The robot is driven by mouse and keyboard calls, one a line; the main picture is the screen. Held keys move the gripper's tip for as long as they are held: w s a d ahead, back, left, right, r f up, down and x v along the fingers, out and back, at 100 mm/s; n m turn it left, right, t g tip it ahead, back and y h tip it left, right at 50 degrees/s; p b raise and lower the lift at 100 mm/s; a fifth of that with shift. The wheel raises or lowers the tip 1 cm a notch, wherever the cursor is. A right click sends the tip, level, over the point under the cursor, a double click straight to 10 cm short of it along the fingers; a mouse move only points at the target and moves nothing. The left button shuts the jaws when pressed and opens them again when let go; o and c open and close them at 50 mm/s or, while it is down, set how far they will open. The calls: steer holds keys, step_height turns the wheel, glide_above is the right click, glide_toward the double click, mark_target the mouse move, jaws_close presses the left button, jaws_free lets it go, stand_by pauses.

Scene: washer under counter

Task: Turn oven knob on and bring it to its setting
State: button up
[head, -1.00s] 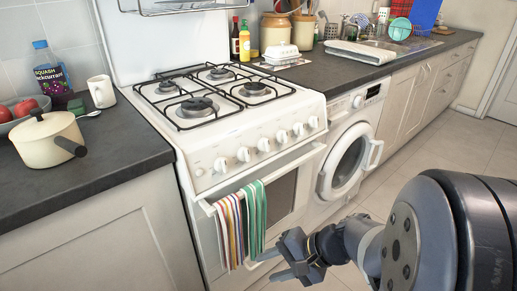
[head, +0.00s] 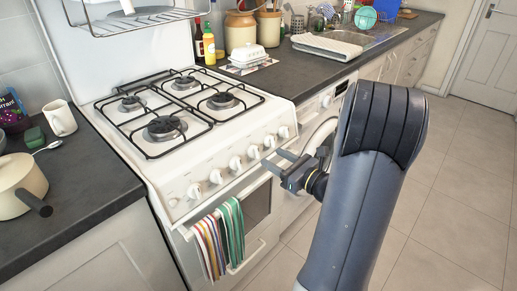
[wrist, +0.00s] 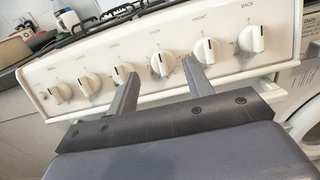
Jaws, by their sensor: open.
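The white cooker (head: 180,171) has a row of white knobs along its sloping front panel. In the wrist view a middle knob (wrist: 161,64) shows in the gap between my two fingers. Another knob (wrist: 121,72) lies behind the left fingertip and one (wrist: 206,50) behind the right fingertip. No contact with a knob is visible.
Striped and green towels (head: 221,238) hang on the oven door rail below the knobs. A washing machine (head: 318,122) stands right of the cooker, partly behind my arm. A cream pan (head: 20,186) sits on the left counter. The floor at right is clear.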

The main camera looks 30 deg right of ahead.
mark_target(258, 149)
steer(key=x, duration=0.6)
steer(key=shift+w+a, duration=0.1)
steer(key=shift+w, duration=0.2)
steer(key=shift+c, duration=0.4)
steer(key=c, duration=0.9)
